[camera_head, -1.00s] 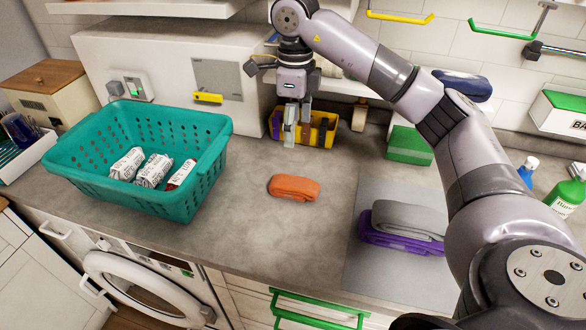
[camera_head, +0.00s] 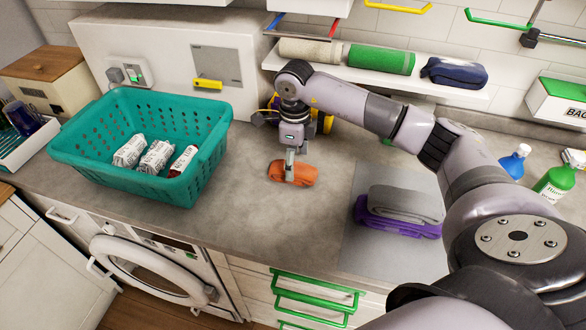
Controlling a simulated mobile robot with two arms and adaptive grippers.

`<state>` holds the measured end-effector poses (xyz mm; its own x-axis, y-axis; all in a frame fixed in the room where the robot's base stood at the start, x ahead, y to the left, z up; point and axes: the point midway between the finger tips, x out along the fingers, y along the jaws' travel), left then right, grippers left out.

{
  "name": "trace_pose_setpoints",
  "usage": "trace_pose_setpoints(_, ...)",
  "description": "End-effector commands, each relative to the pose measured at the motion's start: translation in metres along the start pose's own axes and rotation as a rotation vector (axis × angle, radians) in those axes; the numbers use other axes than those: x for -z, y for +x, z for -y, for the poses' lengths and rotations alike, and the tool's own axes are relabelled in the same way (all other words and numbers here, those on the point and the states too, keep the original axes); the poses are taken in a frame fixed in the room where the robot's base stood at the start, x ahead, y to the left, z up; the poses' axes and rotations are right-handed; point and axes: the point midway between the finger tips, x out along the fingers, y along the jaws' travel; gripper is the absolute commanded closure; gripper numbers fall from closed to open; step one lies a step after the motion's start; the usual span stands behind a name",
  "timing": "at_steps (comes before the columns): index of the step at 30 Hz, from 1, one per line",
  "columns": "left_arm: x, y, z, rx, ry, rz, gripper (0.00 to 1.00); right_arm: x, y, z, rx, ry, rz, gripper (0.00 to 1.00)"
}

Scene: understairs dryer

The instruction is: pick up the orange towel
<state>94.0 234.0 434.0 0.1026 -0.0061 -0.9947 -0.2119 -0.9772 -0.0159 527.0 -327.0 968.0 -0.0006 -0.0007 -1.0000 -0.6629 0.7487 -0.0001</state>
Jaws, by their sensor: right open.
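The orange towel (camera_head: 303,175) lies folded on the grey worktop, between the teal basket and the grey mat. My right gripper (camera_head: 290,175) points down at the towel, and its fingers overlap the towel's middle in the picture. The gripper is open. I cannot tell whether the fingers touch the cloth. They hide a narrow strip of the towel. My left gripper is not in view.
A teal basket (camera_head: 75,157) with several wrapped items stands to the left. A grey towel (camera_head: 405,203) lies on a purple one (camera_head: 390,223) on a grey mat (camera_head: 365,258). A yellow bin (camera_head: 326,122) stands behind my gripper. Bottles (camera_head: 555,183) stand at right.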

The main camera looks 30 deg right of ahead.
Motion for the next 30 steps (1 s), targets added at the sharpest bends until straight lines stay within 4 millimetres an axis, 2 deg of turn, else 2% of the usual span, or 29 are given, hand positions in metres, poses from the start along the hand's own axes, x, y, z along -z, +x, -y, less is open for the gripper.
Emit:
trace_pose_setpoints(1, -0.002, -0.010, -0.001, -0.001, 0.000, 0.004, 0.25, 0.002, 0.005, -0.002, -0.004, 0.000, -0.004, 0.30)
trace_pose_setpoints(6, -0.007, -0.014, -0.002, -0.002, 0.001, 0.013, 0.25, 0.001, 0.027, -0.002, -0.002, 0.000, 0.000, 0.30)
trace_pose_setpoints(14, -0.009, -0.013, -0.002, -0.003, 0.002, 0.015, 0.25, 0.001, 0.032, -0.002, 0.000, 0.000, 0.001, 0.30)
trace_pose_setpoints(30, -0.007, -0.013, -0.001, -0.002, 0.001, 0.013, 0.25, 0.001, 0.031, -0.001, 0.000, 0.000, 0.000, 0.65)
